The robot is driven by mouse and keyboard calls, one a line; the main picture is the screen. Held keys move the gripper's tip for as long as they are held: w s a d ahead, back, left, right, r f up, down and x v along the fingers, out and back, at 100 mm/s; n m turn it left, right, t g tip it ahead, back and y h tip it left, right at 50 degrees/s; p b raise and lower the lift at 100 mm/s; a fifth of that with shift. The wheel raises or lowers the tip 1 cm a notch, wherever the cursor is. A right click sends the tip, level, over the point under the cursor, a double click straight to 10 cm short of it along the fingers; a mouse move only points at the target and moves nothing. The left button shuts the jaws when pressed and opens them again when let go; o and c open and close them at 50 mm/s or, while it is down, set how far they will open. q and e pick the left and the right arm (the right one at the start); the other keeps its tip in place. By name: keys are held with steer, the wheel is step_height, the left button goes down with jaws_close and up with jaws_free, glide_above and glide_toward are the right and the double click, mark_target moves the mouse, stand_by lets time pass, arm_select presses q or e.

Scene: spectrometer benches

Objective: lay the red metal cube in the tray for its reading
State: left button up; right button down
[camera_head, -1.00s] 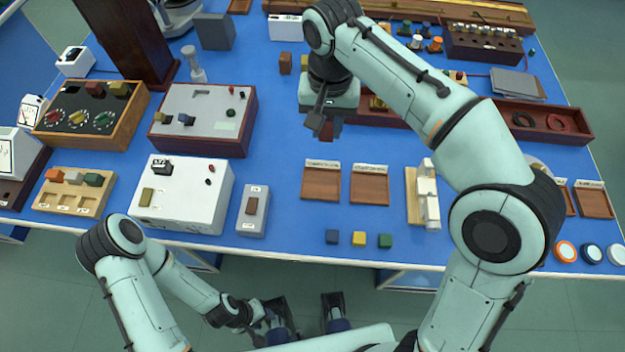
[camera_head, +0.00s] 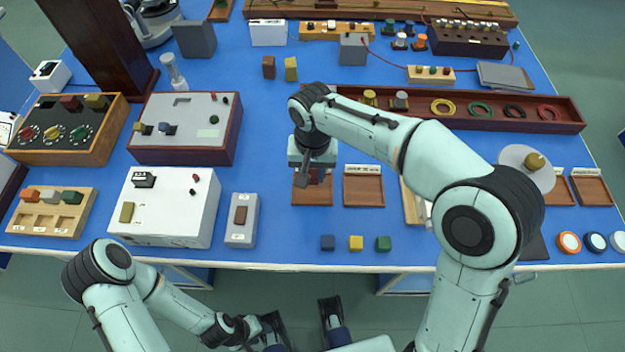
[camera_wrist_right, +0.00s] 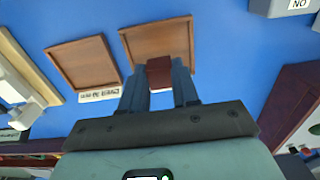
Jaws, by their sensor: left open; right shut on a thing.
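My right gripper (camera_head: 314,176) is shut on the red metal cube (camera_wrist_right: 159,73), a dark red block between its fingertips in the right wrist view. The gripper points down over the left of two shallow wooden trays (camera_head: 312,198). That tray also shows in the right wrist view (camera_wrist_right: 150,38), with the cube at its near edge. I cannot tell whether the cube touches it. In the head view the arm hides most of the cube and the tray's label. My left gripper (camera_head: 303,332) is open and empty, off the table's front edge.
A second labelled wooden tray (camera_head: 363,192) lies just right, empty. Blue, yellow and green cubes (camera_head: 356,243) sit in front. A small grey box (camera_head: 242,218) and a white instrument (camera_head: 165,207) stand left. A long wooden rack (camera_head: 470,116) with rings lies behind.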

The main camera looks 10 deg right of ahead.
mark_target(312, 181)
steer(key=shift+f+b, duration=0.3)
steer(key=shift+f, duration=1.6)
steer(key=shift+f, duration=0.2)
steer(key=c, duration=0.8)
jaws_free()
steer(key=shift+c, duration=0.2)
steer(key=shift+r, duration=0.1)
step_height(312, 181, up, 12)
steer(key=p, duration=0.2)
steer(key=shift+r+p, duration=0.15)
steer(key=shift+p, duration=0.15)
